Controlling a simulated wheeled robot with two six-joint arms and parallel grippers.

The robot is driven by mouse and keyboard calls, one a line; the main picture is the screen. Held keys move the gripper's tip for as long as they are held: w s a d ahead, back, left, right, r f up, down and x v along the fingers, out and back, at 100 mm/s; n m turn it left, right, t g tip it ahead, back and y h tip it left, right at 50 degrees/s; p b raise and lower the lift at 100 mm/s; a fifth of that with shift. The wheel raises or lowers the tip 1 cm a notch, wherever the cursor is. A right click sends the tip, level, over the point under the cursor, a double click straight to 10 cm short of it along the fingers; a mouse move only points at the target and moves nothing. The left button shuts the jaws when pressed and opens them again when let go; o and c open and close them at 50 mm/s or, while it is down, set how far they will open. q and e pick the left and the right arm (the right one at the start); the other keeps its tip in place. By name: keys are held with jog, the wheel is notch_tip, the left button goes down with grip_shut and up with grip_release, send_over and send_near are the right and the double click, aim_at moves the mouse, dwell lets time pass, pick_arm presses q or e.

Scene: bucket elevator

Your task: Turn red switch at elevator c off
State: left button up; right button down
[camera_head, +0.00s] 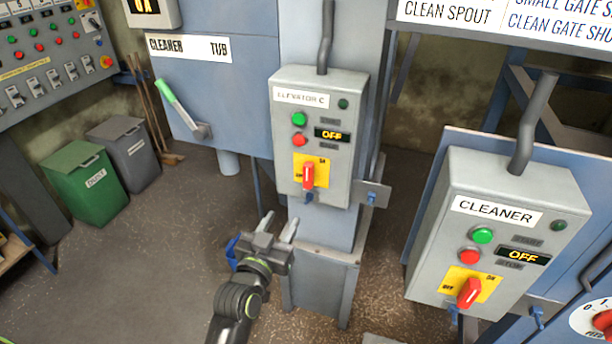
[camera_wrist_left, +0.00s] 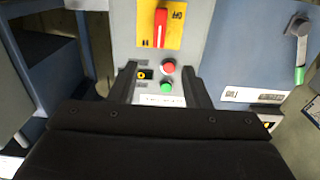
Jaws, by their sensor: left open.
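The grey elevator C box (camera_head: 341,110) is mounted on a blue column in the middle of the head view. Its red switch (camera_head: 308,176) sits on a yellow plate (camera_head: 299,160), with the handle roughly upright. The small display (camera_head: 332,135) above it reads OFF. In the left wrist view the box appears upside down, with the red switch (camera_wrist_left: 160,27) at the top. My left gripper (camera_head: 277,223) is open and empty, below and left of the switch and apart from it. My right gripper is not in view.
A similar grey cleaner box (camera_head: 487,215) with its own red switch (camera_head: 469,292) stands at the right. A green-handled lever (camera_head: 180,110) sticks out left of the column. Green (camera_head: 85,180) and grey (camera_head: 128,152) bins stand at the left wall. Floor left of the column is clear.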

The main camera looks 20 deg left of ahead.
pick_arm(q)
jog(key=p, duration=0.3)
send_near(307, 177)
jog(key=w, duration=0.8)
jog(key=shift+w+d, duration=0.15)
jog(key=shift+w, duration=0.05)
jog(key=shift+w+r+b, duration=0.1)
jog(key=shift+w+b, duration=0.25)
jog(key=shift+w, duration=0.3)
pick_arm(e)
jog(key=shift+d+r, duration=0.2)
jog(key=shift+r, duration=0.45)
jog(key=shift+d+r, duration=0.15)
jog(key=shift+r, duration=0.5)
pick_arm(q)
jog(key=shift+c, duration=0.2)
grip_shut()
